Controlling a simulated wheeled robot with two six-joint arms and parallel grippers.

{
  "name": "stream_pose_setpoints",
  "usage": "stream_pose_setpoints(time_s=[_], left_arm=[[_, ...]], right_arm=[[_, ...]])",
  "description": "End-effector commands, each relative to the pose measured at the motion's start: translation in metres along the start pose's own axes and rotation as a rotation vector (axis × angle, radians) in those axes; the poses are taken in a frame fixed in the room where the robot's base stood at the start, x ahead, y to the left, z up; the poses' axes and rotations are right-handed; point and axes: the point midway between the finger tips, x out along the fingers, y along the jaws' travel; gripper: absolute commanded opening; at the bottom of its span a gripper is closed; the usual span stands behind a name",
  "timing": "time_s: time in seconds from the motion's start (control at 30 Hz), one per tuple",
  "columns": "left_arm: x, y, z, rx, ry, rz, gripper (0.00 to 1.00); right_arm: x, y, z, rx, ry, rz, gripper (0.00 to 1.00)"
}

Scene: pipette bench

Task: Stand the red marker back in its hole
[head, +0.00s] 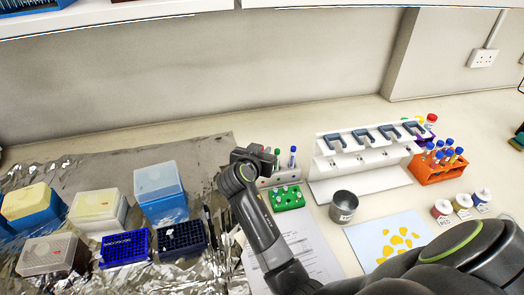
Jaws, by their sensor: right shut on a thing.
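My right gripper (254,157) is at the left end of a small pale marker stand (284,174). It is shut, with its jaws at about the height of the marker tops. The red marker is mostly hidden by the gripper, and I cannot make out how it sits relative to its hole. A green-capped marker (277,154) and a blue-capped marker (292,155) stand upright in the stand, just right of the gripper. My left gripper is not in view.
A green tube rack (287,200) sits in front of the stand. A white pipette stand (362,150), a metal cup (343,207) and an orange rack (428,172) are to the right. A printed sheet (312,248) lies in front. Tip boxes (160,188) stand on foil at left.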

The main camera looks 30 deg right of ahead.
Motion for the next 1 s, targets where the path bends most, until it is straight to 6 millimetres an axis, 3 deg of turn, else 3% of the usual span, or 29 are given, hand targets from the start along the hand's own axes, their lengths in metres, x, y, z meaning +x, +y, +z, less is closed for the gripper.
stream_pose_setpoints(time_s=[0.3,0.33,0.5,1.0], left_arm=[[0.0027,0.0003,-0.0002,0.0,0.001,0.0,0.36],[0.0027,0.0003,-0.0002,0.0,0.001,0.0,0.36],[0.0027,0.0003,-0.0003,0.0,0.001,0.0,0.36],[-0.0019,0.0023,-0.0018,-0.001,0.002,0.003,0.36]], right_arm=[[0.0013,0.0001,0.003,0.0,0.0,0.0,0.0],[0.0013,0.0001,0.003,0.0,0.0,0.0,0.16],[0.0013,0.0001,0.003,0.0,0.0,0.0,0.39],[-0.0001,-0.0009,-0.0028,-0.001,0.0,-0.004,0.39]])
